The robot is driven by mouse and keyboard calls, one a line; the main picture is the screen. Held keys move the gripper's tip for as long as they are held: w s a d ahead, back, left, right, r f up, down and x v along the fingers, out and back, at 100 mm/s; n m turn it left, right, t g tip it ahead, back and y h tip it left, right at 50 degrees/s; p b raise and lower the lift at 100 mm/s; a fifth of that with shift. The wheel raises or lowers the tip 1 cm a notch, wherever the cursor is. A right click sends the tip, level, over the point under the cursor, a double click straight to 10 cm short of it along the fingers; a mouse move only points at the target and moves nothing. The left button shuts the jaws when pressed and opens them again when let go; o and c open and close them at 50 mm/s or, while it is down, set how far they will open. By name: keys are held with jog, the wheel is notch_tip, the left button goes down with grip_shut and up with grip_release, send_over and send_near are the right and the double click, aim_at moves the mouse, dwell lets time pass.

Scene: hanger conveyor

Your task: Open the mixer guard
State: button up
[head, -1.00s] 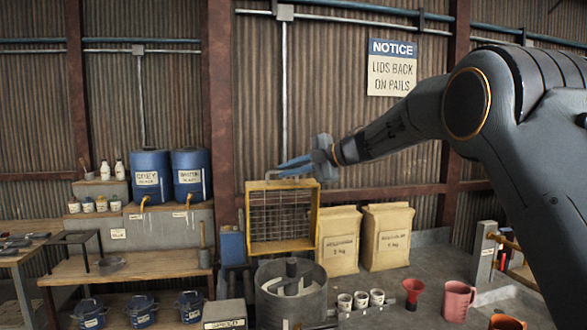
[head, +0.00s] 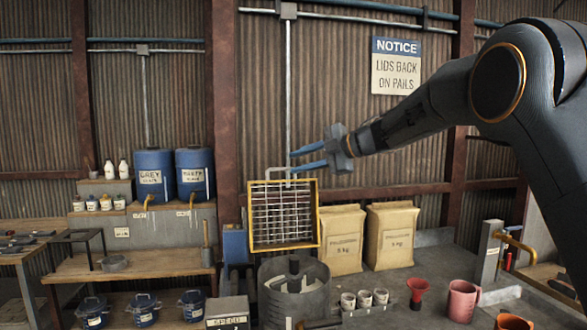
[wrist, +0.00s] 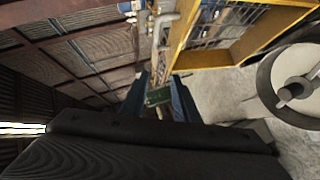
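The mixer guard (head: 316,215) is a yellow frame with a wire grid, raised to stand roughly upright behind the grey mixer drum (head: 293,300). A grey bar handle (head: 267,174) rises from its top edge. The drum's open top shows the shaft inside. My gripper (head: 291,162), with blue fingers, is open and empty beside the top of the handle, seemingly apart from it. In the wrist view the fingers (wrist: 158,95) are spread with nothing held; the yellow frame (wrist: 240,50) and the drum (wrist: 265,90) are to their right.
Two paper sacks (head: 340,240) stand right of the guard. White cups (head: 364,299), a red funnel (head: 417,290) and a red jug (head: 461,300) are on the floor-like surface in front. Blue drums (head: 154,175) stand on the left shelf.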

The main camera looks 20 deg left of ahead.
jog(key=shift+b+v, duration=0.85)
jog(key=shift+v, duration=1.55)
jog(key=shift+c, duration=0.3)
